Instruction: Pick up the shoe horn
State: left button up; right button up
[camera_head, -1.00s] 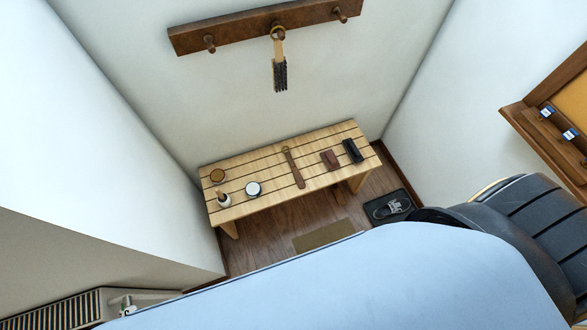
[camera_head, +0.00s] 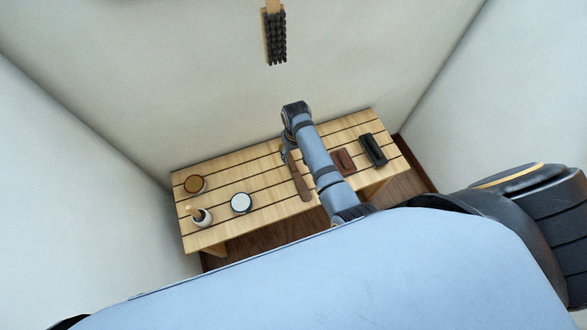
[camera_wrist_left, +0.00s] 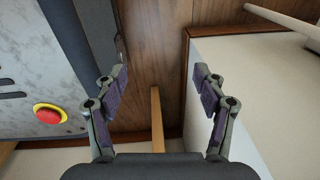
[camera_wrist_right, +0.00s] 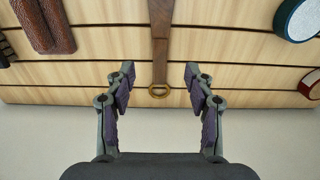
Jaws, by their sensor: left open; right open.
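The shoe horn (camera_head: 299,181) is a long, narrow brown piece lying across the slats of the wooden bench, partly hidden by my right gripper at its far end. In the right wrist view the shoe horn (camera_wrist_right: 160,42) runs up the middle, with a brass-coloured ring at its near end by the bench's edge. My right gripper (camera_wrist_right: 159,74) is open and empty, its fingers on either side of the ring's line, apart from it; it also shows in the head view (camera_head: 285,154). My left gripper (camera_wrist_left: 160,74) is open and empty, over the floor, away from the bench.
The slatted bench (camera_head: 262,173) stands against the wall. A brown block (camera_head: 343,161) and a black brush (camera_head: 373,150) lie right of the shoe horn. A white-topped tin (camera_head: 241,203), a brown tin (camera_head: 195,184) and a small pot (camera_head: 202,217) stand left. A brush (camera_head: 275,37) hangs above.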

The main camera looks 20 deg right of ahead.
aim_at(295, 170)
notch_tip(295, 170, down, 4)
jog(key=shift+r+b, duration=0.25)
jog(key=shift+b, duration=0.15)
jog(key=shift+f, duration=0.6)
notch_tip(295, 170, down, 4)
jog(key=shift+f+b, duration=0.1)
jog(key=shift+b, duration=0.9)
jog(key=shift+f, duration=0.35)
pick_arm(q)
jog(key=shift+t, duration=0.3)
jog(key=w, duration=0.1)
jog(key=w+f, duration=0.1)
jog(key=w, duration=0.3)
jog(key=shift+d+f, duration=0.1)
jog(key=shift+f, duration=0.25)
pick_arm(e)
jog(key=shift+c, duration=0.4)
pick_arm(q)
jog(key=shift+f, duration=0.1)
pick_arm(e)
grip_shut()
